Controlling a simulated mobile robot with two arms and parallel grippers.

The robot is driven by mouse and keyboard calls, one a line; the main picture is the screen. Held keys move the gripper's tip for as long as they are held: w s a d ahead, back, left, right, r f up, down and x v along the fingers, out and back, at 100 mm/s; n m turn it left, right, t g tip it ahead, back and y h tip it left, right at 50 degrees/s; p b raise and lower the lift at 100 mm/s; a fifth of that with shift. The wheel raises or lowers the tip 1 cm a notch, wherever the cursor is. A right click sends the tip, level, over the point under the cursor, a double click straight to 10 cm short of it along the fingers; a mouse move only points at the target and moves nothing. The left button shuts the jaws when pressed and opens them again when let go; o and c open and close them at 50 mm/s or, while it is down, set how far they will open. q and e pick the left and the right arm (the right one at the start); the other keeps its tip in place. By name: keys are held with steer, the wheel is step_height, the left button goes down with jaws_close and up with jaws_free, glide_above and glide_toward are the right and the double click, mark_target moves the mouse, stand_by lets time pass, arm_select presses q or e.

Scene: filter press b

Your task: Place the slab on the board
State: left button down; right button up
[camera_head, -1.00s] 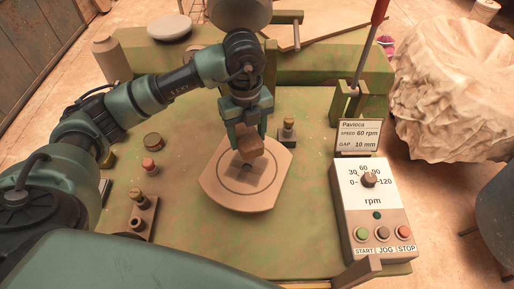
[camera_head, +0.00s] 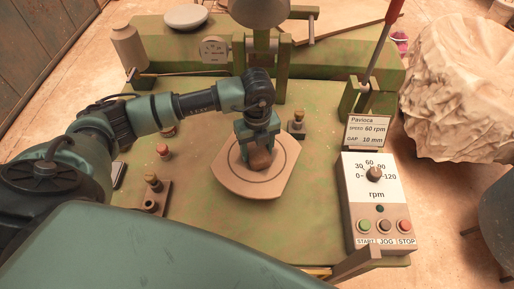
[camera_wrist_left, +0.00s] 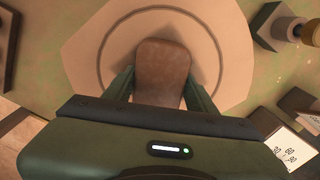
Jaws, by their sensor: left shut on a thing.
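The brown slab (camera_head: 260,158) is held between the fingers of my left gripper (camera_head: 259,150) in the head view. The slab also shows in the left wrist view (camera_wrist_left: 162,72), between the two fingers. The pale board (camera_head: 253,187), with a dark ring drawn on it, lies on the green bench top under the slab. The slab is over the middle of the board, inside the ring. I cannot tell whether its underside touches the board, since the gripper hides part of it. My right gripper is not in view.
A control box (camera_head: 376,205) with a dial and buttons stands at the right, behind it a Pavioca sign (camera_head: 367,132). A small post (camera_head: 297,124) stands beside the board. A holed block (camera_head: 153,196) and a red knob (camera_head: 163,151) are at left.

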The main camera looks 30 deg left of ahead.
mark_target(257, 149)
arm_select(q)
steer(key=c, duration=0.8)
jaws_free()
steer(key=shift+f, duration=0.1)
steer(key=shift+c, duration=0.2)
steer(key=o, duration=0.4)
steer(key=shift+c, duration=0.2)
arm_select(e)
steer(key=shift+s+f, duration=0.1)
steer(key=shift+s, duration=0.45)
arm_select(q)
steer(key=shift+r, duration=0.45)
step_height(257, 149, up, 12)
steer(key=b, duration=0.3)
steer(key=shift+f, duration=0.25)
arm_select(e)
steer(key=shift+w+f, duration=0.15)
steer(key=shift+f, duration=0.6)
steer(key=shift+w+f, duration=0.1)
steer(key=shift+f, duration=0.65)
